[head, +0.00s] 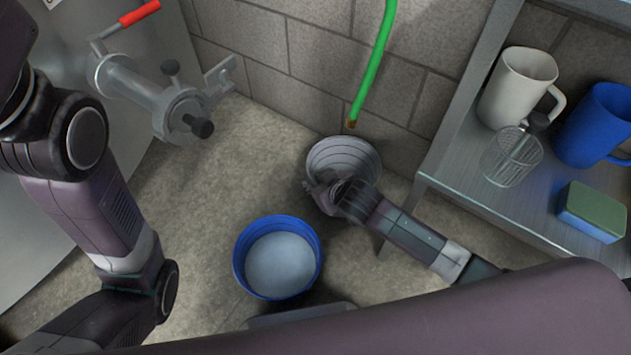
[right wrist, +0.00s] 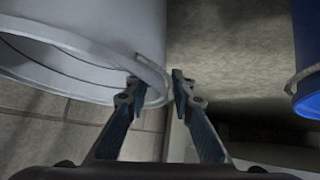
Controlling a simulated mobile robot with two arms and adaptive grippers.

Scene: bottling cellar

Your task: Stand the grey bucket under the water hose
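The grey bucket (head: 343,150) stands near the block wall, beside the shelf, in the head view. Its pale wall and rim fill the upper left of the right wrist view (right wrist: 95,30). The green water hose (head: 375,62) hangs down the wall; its brass end (head: 351,123) shows just beyond the bucket's far rim. My right gripper (head: 325,190) is at the bucket's near-left rim. In the wrist view its fingers (right wrist: 157,80) sit close together on either side of the rim, apparently shut on it. My left gripper is out of view; only my left arm shows.
A blue bucket (head: 240,262) with pale contents stands on the floor to the near left. A steel tank with a red-handled valve (head: 135,90) is at left.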

